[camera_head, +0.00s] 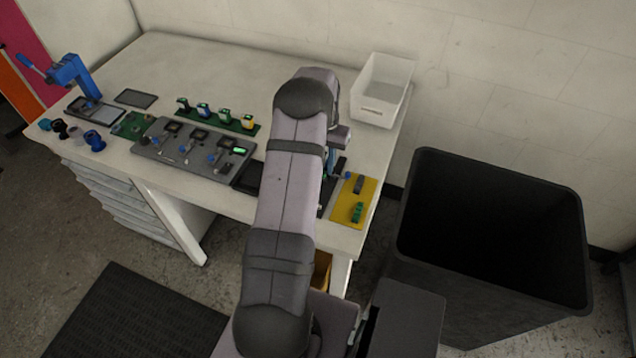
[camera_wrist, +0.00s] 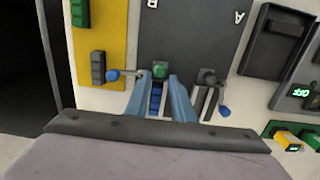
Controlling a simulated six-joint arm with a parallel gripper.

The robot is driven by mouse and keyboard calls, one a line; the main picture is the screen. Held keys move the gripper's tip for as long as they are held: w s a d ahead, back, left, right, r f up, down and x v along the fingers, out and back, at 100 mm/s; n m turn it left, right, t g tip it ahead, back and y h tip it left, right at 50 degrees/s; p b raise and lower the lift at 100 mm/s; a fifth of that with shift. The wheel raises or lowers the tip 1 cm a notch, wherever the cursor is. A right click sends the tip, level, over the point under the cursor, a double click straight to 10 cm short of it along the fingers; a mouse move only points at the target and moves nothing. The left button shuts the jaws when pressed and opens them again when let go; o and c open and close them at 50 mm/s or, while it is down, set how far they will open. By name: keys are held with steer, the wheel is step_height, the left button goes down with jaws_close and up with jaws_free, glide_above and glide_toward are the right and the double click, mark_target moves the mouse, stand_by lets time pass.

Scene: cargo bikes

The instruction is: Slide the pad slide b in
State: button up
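In the wrist view my gripper (camera_wrist: 160,82) points down at the dark plate marked A and B (camera_wrist: 190,35). Its two blue fingers stand apart. The B side has a green-topped piece (camera_wrist: 160,69), seemingly pad slide b, just ahead of and between the fingertips. A blue ribbed part (camera_wrist: 155,98) shows between the fingers. I cannot tell whether either finger touches these parts. A lever with a blue knob (camera_wrist: 112,75) lies left of the fingers. Another dark lever with a blue knob (camera_wrist: 225,111) lies to the right, on the A side. In the head view my arm hides most of this.
A yellow board (camera_head: 366,193) with a dark block (camera_wrist: 97,67) and a green block (camera_head: 357,212) lies close by. A white bin (camera_head: 384,92) stands at the back and a large black bin (camera_head: 420,235) beside the table. The grey fixture panel (camera_head: 165,158) is left of my arm.

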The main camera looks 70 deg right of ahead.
steer(key=r, duration=0.3)
steer(key=shift+s+a+r+h, duration=0.1)
steer(key=shift+s+r+h, duration=0.15)
steer(key=shift+s+h, duration=0.1)
steer(key=shift+w+d+f, duration=0.25)
steer(key=shift+f, duration=0.1)
steer(key=shift+a+r+p, duration=0.45)
steer(key=shift+a+r, duration=0.15)
steer(key=shift+a, duration=0.35)
steer(key=shift+a+r+p, duration=0.3)
steer(key=shift+a, duration=0.45)
steer(key=shift+a+r+p, duration=0.25)
steer(key=shift+a+p, duration=0.05)
steer(key=shift+a, duration=0.4)
steer(key=shift+a+r+p, duration=0.3)
steer(key=shift+a, duration=0.45)
